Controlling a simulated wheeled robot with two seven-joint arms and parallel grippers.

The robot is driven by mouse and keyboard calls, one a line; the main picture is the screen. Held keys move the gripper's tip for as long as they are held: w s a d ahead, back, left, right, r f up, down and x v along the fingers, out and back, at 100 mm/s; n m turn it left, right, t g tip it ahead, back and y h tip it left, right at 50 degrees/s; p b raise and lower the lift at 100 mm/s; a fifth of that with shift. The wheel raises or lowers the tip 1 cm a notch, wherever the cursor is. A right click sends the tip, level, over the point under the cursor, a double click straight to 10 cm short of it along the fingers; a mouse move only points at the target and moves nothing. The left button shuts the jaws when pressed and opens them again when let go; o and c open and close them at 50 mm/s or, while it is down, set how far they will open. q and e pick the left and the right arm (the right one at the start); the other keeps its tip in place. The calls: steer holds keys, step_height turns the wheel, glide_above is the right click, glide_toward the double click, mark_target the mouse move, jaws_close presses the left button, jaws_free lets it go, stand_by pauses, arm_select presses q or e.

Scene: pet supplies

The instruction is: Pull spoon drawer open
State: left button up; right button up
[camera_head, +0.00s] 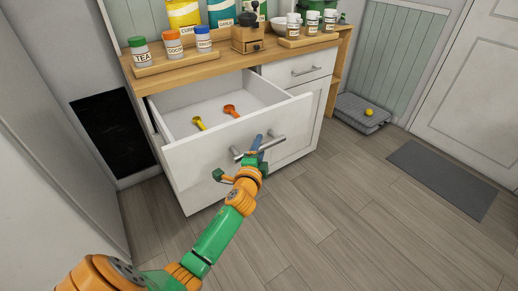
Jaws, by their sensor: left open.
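The white spoon drawer (205,160) of the wooden-topped cabinet is pulled well out, and its inside shows. A yellow spoon (198,123) and an orange spoon (231,111) lie on its floor. The grey bar handle (272,142) is on the drawer's front. My left gripper (246,158) is open at the handle, over its left and middle part. I cannot tell whether its fingers touch the bar. My right gripper is out of view.
A closed drawer (300,68) is to the right. Labelled jars (173,46), a grinder (247,36) and bags stand on the counter (215,61). A grey cushion (361,113) with a yellow ball (369,112) lies on the floor. A mat (442,178) lies right; the wooden floor ahead is clear.

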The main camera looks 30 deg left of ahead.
arm_select(q)
steer(key=f+v, duration=0.1)
steer(key=v, duration=0.6)
steer(key=shift+r+p, duration=0.45)
